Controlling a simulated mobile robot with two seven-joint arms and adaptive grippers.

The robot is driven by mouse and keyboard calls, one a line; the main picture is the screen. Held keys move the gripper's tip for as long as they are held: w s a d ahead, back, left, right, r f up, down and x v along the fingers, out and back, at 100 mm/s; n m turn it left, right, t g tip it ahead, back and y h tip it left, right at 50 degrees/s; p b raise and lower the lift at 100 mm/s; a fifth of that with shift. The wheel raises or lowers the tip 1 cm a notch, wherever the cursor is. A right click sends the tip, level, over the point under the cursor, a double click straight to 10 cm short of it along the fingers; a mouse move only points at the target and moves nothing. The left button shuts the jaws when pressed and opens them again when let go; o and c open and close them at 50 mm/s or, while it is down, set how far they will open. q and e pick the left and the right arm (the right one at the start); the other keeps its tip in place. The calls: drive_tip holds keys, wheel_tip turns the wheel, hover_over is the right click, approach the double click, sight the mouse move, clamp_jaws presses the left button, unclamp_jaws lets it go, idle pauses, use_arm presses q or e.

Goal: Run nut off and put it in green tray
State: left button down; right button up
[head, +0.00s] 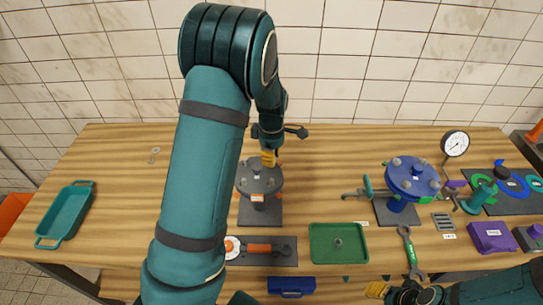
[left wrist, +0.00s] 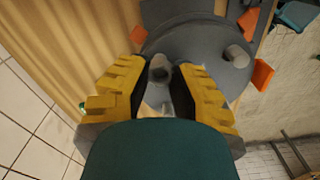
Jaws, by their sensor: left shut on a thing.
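A grey round flange (head: 268,187) stands on a dark stand at the middle of the bench. My left gripper (head: 268,158) reaches down from above to its far edge. In the left wrist view its yellow fingers (left wrist: 160,82) are closed around a grey nut (left wrist: 160,68) at the flange's rim. Whether the nut is still on its stud I cannot tell. Another stud or nut (left wrist: 236,57) stands on the flange. The green tray (head: 320,257) lies in front, with a small grey nut (head: 338,242) in it. My right gripper (head: 377,289) is low at the front edge; its opening is unclear.
A blue flange (head: 412,178) on a stand, a gauge (head: 455,144) and a green wrench (head: 411,250) are to the right. A teal tray (head: 66,213) is far left. An orange-handled tool (head: 262,248) lies left of the green tray. The back left bench is mostly clear.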

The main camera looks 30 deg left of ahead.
use_arm(q)
drive_tip(key=shift+r, duration=0.5)
drive_tip(key=shift+r, duration=2.2)
